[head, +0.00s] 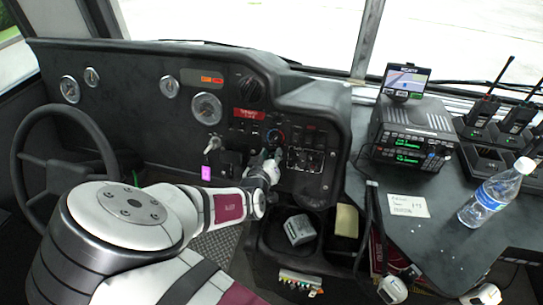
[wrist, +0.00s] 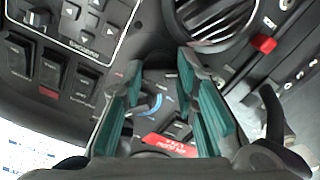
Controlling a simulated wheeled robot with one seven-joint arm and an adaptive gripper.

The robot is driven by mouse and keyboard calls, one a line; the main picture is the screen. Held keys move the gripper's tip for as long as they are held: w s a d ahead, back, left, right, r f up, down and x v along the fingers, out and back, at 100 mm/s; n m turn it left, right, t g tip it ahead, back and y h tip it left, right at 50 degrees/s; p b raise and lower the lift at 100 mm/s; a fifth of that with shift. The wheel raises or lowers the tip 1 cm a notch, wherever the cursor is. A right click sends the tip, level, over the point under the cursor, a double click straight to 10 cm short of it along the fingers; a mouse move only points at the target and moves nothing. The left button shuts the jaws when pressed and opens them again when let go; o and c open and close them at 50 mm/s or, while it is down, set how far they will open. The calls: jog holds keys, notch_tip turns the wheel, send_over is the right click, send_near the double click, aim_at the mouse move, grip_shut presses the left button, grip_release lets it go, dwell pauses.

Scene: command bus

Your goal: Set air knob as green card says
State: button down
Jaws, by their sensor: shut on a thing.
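The control panel (head: 305,165) sits at the middle of the dashboard. A round dial with a blue and red ring (head: 275,137) is on it, just above my gripper (head: 270,156). In the wrist view, the two teal-padded fingers of my gripper (wrist: 160,72) straddle the dial area, with a blue arc (wrist: 155,104) showing between them. The fingers are closed on a knob there; the knob itself is mostly hidden, and its pointer setting cannot be read. No green card can be made out; a white card with handwriting (head: 408,206) lies on the right console.
A round air vent (wrist: 212,22) and rocker switches (wrist: 75,75) lie close around the gripper. The steering wheel (head: 20,150) is at left. A key with a pink tag (head: 206,173) hangs left of the gripper. A radio (head: 412,138) and water bottle (head: 490,195) stand at right.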

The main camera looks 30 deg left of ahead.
jog(key=shift+m, duration=0.4)
jog(key=m, duration=0.3)
jog(key=shift+m, duration=2.5)
jog(key=c, duration=1.2)
grip_release()
jog(key=shift+c, duration=0.2)
jog(key=shift+s+d, duration=0.1)
jog(key=v, duration=1.1)
jog(key=shift+s+r, duration=0.2)
jog(key=shift+s, duration=0.2)
